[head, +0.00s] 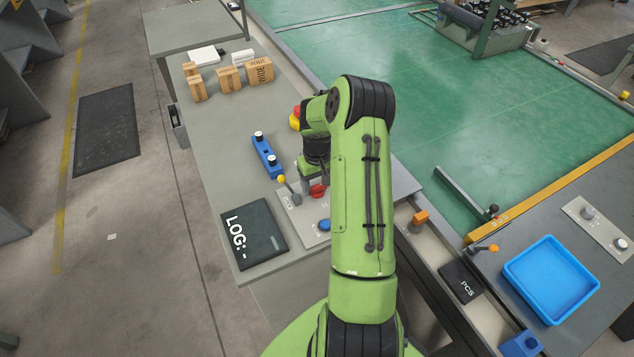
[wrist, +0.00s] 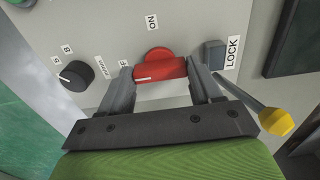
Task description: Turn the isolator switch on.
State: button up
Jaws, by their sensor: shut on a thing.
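The isolator switch is a red rotary handle (wrist: 160,69) on a grey panel (wrist: 190,18); it also shows in the head view (head: 318,190), beside my gripper. In the wrist view its bar lies across the picture, with a white mark at its left end, on the side of a partly hidden label ending in F. The ON label (wrist: 152,22) is above the handle. My gripper (wrist: 162,78) is shut on the handle, one finger at each end of the bar. In the head view my arm hides much of the gripper (head: 313,177).
A yellow-tipped lever (wrist: 274,121) and a grey block (wrist: 214,53) by the LOCK label are right of the switch. A black knob (wrist: 76,74) is on the left. A blue button (head: 324,225), a LOG book (head: 254,235) and a blue two-knob box (head: 267,155) are nearby.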

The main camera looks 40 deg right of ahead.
jog(key=shift+m, duration=0.3)
jog(key=m+b, duration=0.1)
jog(key=m, duration=0.2)
jog(key=shift+m, duration=0.4)
jog(key=m+b, duration=0.1)
jog(key=m, duration=0.8)
jog(key=shift+b, duration=0.3)
jog(key=shift+m+b, duration=0.3)
jog(key=shift+m, duration=2)
jog(key=o, duration=1.1)
jog(key=shift+c, duration=0.2)
